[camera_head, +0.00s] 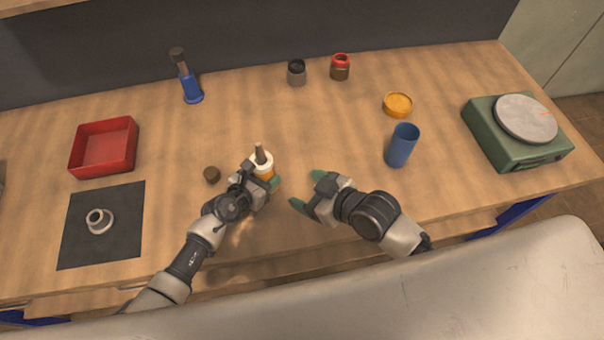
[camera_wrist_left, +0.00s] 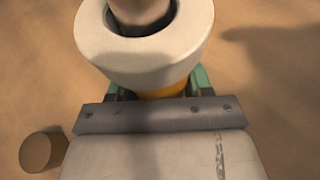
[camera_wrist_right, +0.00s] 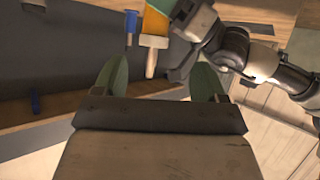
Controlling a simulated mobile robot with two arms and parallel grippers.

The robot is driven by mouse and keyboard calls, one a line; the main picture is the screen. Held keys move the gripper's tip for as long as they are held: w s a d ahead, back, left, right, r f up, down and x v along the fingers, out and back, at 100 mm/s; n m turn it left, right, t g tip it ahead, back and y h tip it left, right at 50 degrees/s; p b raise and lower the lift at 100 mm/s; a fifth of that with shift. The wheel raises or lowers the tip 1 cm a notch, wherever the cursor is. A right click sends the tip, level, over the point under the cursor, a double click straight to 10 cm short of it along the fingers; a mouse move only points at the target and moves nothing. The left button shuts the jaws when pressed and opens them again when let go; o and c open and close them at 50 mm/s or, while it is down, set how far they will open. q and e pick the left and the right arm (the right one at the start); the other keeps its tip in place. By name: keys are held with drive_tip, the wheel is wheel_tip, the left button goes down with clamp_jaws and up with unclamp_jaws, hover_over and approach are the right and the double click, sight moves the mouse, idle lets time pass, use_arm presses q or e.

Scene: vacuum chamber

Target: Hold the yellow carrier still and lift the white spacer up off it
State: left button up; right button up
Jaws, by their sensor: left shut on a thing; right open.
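The yellow carrier (camera_head: 267,174) stands upright on the table, mostly hidden by my left gripper and the spacer. The white spacer (camera_head: 262,160) is a thick ring on top of it, around a brownish post (camera_head: 260,150). In the left wrist view the spacer (camera_wrist_left: 145,50) sits above the yellow body (camera_wrist_left: 165,91). My left gripper (camera_head: 265,183) is shut on the carrier, below the spacer. My right gripper (camera_head: 307,190) is open and empty, to the right of the carrier. The right wrist view shows the spacer (camera_wrist_right: 152,41) and carrier (camera_wrist_right: 155,23) beyond its open fingers (camera_wrist_right: 160,80).
A small brown cap (camera_head: 211,174) lies just left of the carrier. A blue cup (camera_head: 402,145), an amber dish (camera_head: 398,104) and a green scale (camera_head: 515,145) stand to the right. A red tray (camera_head: 104,166) and a dark mat (camera_head: 75,238) with a grey ring part (camera_head: 99,221) are left.

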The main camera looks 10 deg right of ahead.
sight(265, 162)
drive_tip(key=shift+m+t+y, duration=0.4)
drive_tip(key=shift+m, duration=0.1)
drive_tip(key=r+x, duration=0.1)
drive_tip(key=x, duration=0.3)
drive_tip(key=r+x, duration=0.1)
drive_tip(key=x, duration=0.3)
drive_tip(key=w+r+x, duration=0.1)
drive_tip(key=x, duration=0.4)
drive_tip(key=shift+w+a+f, duration=0.1)
drive_tip(key=shift+w+a, duration=0.1)
drive_tip(key=shift+a, duration=0.05)
